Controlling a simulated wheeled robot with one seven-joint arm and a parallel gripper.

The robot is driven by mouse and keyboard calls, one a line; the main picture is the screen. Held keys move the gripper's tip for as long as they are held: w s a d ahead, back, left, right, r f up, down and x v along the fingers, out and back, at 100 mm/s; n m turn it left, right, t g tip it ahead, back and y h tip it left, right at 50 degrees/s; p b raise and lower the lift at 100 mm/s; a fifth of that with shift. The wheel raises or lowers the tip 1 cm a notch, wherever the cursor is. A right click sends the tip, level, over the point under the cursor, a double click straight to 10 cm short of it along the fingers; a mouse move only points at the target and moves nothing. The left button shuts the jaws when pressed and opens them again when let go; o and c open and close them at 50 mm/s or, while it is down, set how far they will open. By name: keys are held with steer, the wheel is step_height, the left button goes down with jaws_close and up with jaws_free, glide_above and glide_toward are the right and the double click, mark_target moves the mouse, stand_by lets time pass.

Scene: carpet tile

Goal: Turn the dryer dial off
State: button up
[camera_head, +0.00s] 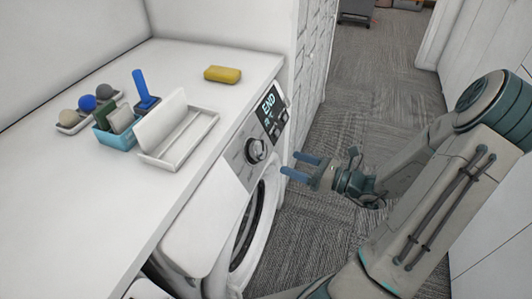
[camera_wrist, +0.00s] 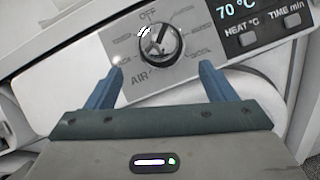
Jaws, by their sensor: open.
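The dryer dial (camera_head: 256,150) is a round silver knob on the grey front panel of the white dryer (camera_head: 205,235). In the wrist view the dial (camera_wrist: 160,44) is ahead of my gripper, with printed labels around it, "OFF" at its top and "AIR" at its lower left. A pale mark on the knob lies toward its upper left; I cannot tell exactly which label it points at. My gripper (camera_head: 306,167) is open and empty, its two blue fingers (camera_wrist: 158,80) apart and short of the dial, one below each side of it. The fingers do not touch the dial.
The round door (camera_head: 250,230) is below. On the white counter are a yellow sponge (camera_head: 222,74), a white tray (camera_head: 178,150), a blue bin (camera_head: 115,135) and several small items. Carpet is free beyond my arm.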

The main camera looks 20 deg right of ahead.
mark_target(264, 153)
steer(key=x, duration=0.9)
steer(key=shift+w+a, duration=0.15)
steer(key=shift+a, duration=0.05)
steer(key=c, duration=1)
